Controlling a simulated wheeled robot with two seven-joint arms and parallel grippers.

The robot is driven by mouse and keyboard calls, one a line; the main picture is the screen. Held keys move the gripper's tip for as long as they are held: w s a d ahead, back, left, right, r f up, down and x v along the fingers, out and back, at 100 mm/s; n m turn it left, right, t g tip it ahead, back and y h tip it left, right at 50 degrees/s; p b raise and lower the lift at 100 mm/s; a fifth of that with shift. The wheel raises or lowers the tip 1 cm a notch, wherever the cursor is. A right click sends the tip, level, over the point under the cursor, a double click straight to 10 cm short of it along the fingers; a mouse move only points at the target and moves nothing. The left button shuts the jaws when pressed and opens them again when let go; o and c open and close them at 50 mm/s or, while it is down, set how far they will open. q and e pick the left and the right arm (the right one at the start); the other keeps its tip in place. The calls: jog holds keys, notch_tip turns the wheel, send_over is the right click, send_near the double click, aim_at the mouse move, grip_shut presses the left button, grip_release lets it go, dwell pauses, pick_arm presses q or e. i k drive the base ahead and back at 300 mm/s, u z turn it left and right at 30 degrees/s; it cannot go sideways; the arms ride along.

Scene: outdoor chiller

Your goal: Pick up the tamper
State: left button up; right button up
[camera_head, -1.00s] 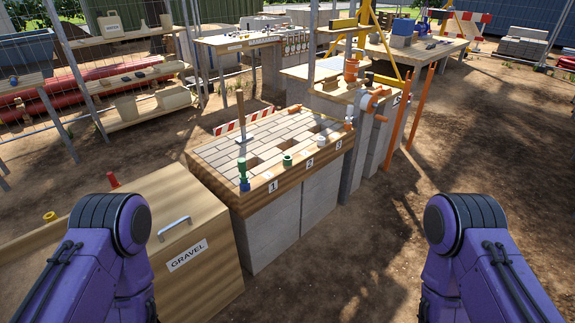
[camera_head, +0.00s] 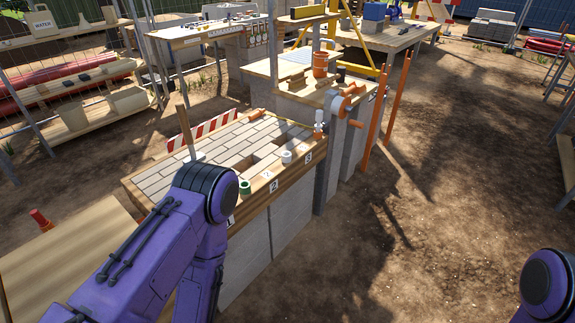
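The tamper (camera_head: 184,130) stands upright on the paved bench (camera_head: 150,185), left of centre, with a long wooden handle and a flat grey plate at its foot. My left arm is in front of the near part of the bench and hides some of it, just below the tamper. Only purple links of my two arms show, at the lower left and the lower right corner. Neither gripper is in view, and nothing is seen touching the tamper.
The paving has open gaps. A green-rimmed cup (camera_head: 245,187) and a white cup (camera_head: 286,157) stand along its front edge. A red-white barrier (camera_head: 203,130) is behind it. An orange-handled crank (camera_head: 350,100) is beyond. Open dirt lies to the right.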

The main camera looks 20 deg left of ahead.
aim_at(199, 156)
jog(key=i, duration=0.85)
jog(key=u, duration=0.9)
jog(key=i, duration=0.55)
jog(key=u, duration=0.45)
